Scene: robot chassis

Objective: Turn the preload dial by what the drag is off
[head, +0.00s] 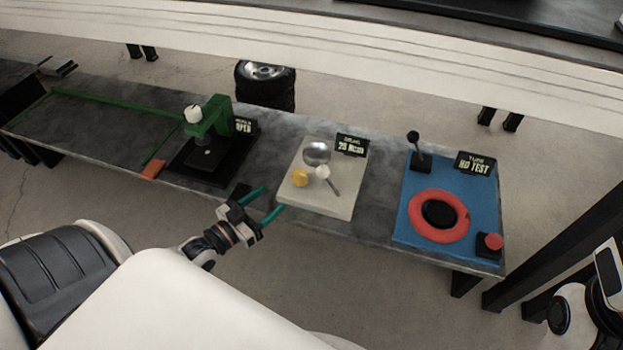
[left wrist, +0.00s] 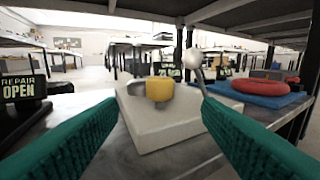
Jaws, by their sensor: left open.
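A pale block (head: 320,205) stands on the bench and carries a yellow knob (head: 300,177), a silver round part (head: 316,153) and a small lever with a white ball (head: 323,171). Which of these is the preload dial is not labelled. A black sign (head: 352,145) behind the block seems to read "25 Ncm". My left gripper (head: 265,203) is open and empty, at the block's front left corner. In the left wrist view, the yellow knob (left wrist: 159,89) shows ahead, between and beyond the teal fingers (left wrist: 160,108). My right gripper is not seen.
To the left stands a green press (head: 213,118) on a black base, with a sign reading "OPEN" (head: 243,126). To the right lies a blue plate (head: 408,205) with a red ring (head: 462,232), a black lever (head: 415,148), a red button (head: 494,241) and a "NO TEST" sign (head: 475,163).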

